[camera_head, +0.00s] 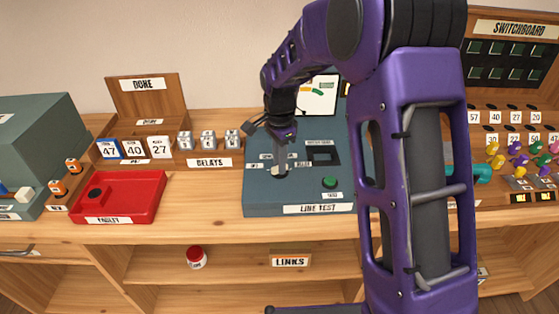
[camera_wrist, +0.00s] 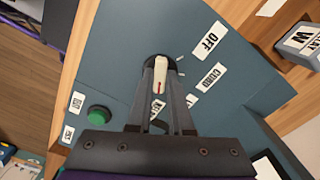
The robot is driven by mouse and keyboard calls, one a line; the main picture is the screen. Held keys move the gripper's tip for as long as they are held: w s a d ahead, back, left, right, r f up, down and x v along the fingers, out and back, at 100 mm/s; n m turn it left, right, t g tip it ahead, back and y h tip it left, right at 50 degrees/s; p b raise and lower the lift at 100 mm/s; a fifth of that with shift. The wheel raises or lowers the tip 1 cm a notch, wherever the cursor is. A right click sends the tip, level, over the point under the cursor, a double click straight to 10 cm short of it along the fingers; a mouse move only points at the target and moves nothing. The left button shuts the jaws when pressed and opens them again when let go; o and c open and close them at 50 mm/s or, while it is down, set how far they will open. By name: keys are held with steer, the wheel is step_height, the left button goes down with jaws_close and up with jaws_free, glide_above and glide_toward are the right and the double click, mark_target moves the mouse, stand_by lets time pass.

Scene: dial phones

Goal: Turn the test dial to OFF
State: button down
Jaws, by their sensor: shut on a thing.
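The test dial (camera_wrist: 161,68) is a cream, elongated knob with a red mark, on a dark round base in the blue-grey LINE TEST panel (camera_head: 257,198). My gripper (camera_wrist: 161,80) is shut on the knob, one finger on each side of it, as the wrist view shows. In the head view my gripper (camera_head: 279,165) reaches down onto the dial from above. The OFF label (camera_wrist: 210,40) lies up and right of the knob in the wrist view. The CORD label (camera_wrist: 208,77) is below it. Other dial labels are partly hidden by my fingers. The red mark is on the knob's end nearer my wrist.
A green button (camera_head: 329,182) and a dark window (camera_head: 325,157) are on the panel right of the dial. A wooden rack of relays (camera_head: 208,162) and a red tray (camera_head: 150,195) stand to the left. The switchboard (camera_head: 515,60) is at the right.

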steer(key=n+p, duration=0.1)
steer(key=n, duration=0.3)
steer(key=shift+r, duration=0.1)
steer(key=n+p, duration=0.1)
steer(key=n, duration=0.2)
steer(key=shift+n, duration=0.3)
steer(key=n+p, duration=0.2)
steer(key=n, duration=0.5)
steer(key=n+p, duration=0.2)
steer(key=n, duration=0.3)
steer(key=shift+n, duration=0.3)
steer(key=n+p, duration=0.1)
steer(key=n, duration=0.4)
steer(key=shift+n+p, duration=0.3)
steer(key=c, duration=0.8)
jaws_free()
